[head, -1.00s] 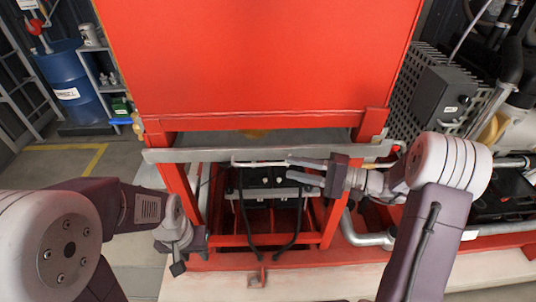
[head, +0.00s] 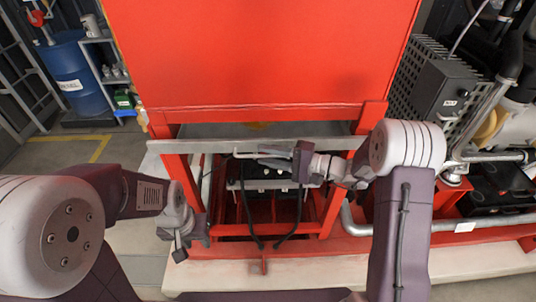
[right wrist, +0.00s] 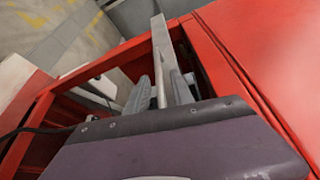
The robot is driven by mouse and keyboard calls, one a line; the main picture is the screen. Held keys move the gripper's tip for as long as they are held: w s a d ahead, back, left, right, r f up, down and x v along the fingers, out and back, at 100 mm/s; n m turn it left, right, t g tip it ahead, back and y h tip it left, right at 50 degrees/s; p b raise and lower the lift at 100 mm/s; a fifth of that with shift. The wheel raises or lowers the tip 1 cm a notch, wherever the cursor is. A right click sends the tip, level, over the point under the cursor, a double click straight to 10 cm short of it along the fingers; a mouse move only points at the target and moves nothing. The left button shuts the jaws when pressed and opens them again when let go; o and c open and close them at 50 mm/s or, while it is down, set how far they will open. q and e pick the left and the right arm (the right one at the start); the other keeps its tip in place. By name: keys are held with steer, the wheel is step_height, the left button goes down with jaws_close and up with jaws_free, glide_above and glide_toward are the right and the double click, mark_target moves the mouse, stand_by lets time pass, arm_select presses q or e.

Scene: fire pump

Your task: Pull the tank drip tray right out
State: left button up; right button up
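The tank drip tray (head: 215,146) is a wide grey metal tray under the red tank, with its long front lip facing me. A thin pale handle (head: 243,155) runs along its front. My right gripper (head: 268,154) reaches in from the right, with its fingers apart at the handle. In the right wrist view, a pale metal bar (right wrist: 160,45) runs between the spread fingers (right wrist: 160,95); I cannot tell whether they touch it. My left gripper (head: 181,250) hangs low by the left frame leg, away from the tray; its finger gap is unclear.
The red tank (head: 265,55) stands above the tray on a red frame (head: 328,210). A black battery-like unit (head: 262,178) sits below the tray. A blue drum (head: 75,75) and shelf are at the left. Pump machinery and pipes crowd the right. Floor is clear at left.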

jaws_close()
steer(key=shift+s, duration=0.1)
stand_by(1.1)
